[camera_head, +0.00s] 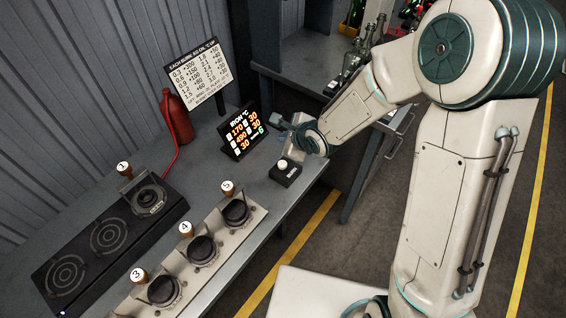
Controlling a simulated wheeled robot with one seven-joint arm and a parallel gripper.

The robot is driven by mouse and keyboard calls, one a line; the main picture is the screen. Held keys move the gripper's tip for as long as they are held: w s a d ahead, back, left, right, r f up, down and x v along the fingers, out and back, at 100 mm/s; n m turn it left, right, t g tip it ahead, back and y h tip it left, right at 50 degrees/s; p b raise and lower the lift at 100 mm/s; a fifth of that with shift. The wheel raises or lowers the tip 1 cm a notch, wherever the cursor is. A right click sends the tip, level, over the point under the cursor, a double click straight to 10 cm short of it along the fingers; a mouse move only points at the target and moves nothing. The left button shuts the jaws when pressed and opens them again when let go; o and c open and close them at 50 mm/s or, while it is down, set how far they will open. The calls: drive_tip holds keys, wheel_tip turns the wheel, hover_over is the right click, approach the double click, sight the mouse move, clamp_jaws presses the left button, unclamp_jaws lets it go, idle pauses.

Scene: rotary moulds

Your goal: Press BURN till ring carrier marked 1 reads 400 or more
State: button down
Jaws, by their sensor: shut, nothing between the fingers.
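Ring carrier 1 (149,199) is a dark ring with a brown knob tagged 1, sitting on the right-hand ring of the black hob (62,240). The black IRON °C display (243,131) shows 170 at top left, 490 below it, several readings of 30 and a green 6. Its small row labels are hard to read. A small black box with a pale round button (284,168) stands at the bench's right edge; no BURN lettering is legible. My gripper (279,126) is shut and empty, beside the display and behind the button box, apart from the button. Its fingertips are small here.
A rack (255,217) at the bench front holds carriers 3, 4 and 5. A white sign (198,75) lists burn figures. Bottles (361,50) stand on the back counter. Bare bench lies between hob and display.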

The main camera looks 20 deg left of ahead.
sight(285, 166)
drive_tip(key=shift+f, duration=0.1)
wheel_tip(285, 166, down, 8)
drive_tip(key=b, duration=0.8)
drive_tip(key=shift+f, duration=0.3)
drive_tip(key=shift+f, duration=0.1)
idle(1.5)
drive_tip(key=shift+f+b, duration=0.3)
drive_tip(key=shift+f+b, duration=0.3)
drive_tip(key=shift+f, duration=0.2)
idle(0.5)
drive_tip(key=shift+r, duration=0.1)
drive_tip(key=shift+d+r+p, duration=0.1)
drive_tip(key=shift+r+p, duration=0.7)
drive_tip(key=shift+p, duration=0.15)
